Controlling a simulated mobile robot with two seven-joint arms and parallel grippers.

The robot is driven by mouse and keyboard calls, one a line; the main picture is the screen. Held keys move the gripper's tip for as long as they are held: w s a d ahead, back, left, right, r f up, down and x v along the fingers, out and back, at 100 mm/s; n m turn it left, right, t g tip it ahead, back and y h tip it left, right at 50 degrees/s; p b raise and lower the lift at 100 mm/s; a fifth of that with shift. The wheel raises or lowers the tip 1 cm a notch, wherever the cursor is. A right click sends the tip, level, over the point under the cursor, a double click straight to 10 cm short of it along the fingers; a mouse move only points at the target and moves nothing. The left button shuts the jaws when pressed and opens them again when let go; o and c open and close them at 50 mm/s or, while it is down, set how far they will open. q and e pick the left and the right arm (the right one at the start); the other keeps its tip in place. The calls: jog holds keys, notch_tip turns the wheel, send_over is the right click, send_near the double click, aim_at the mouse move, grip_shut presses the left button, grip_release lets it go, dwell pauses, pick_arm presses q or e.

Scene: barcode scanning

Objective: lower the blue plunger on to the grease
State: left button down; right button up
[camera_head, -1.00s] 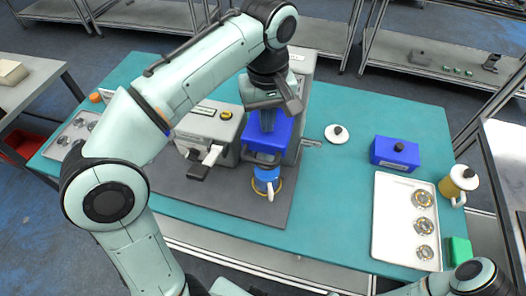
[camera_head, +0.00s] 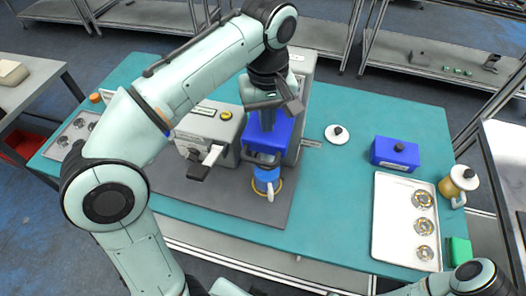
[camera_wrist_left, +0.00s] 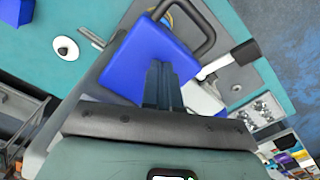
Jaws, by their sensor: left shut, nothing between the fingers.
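The blue plunger block (camera_head: 259,147) is at the front of the grey machine in the middle of the table. It also shows large in the left wrist view (camera_wrist_left: 135,62). My left gripper (camera_head: 266,128) points down at the block's top from above. In the left wrist view its fingers (camera_wrist_left: 161,72) are together with nothing between them, over or against the block; I cannot tell if they touch. I cannot make out any grease. My right gripper is not in view.
A grey machine with a white lever (camera_head: 211,156) stands left of the block. To the right are a white lid with a black knob (camera_head: 337,134), another blue box (camera_head: 393,154), a white tray (camera_head: 388,225) with metal rings, and a yellow jug (camera_head: 455,190).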

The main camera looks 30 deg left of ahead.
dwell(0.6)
pick_arm(q)
jog(key=shift+f+b, duration=1.05)
jog(key=shift+f, duration=0.95)
jog(key=shift+s+r, duration=0.1)
jog(key=shift+r, duration=0.3)
notch_tip(320, 180, up, 6)
jog(key=p, duration=0.5)
jog(key=shift+r, duration=0.2)
jog(key=shift+w+r, duration=0.25)
jog(key=shift+r, duration=0.75)
jog(key=shift+s, duration=0.15)
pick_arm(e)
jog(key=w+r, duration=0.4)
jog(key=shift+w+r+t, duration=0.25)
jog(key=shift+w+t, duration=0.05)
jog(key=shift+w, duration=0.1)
pick_arm(q)
jog(key=shift+s, duration=0.1)
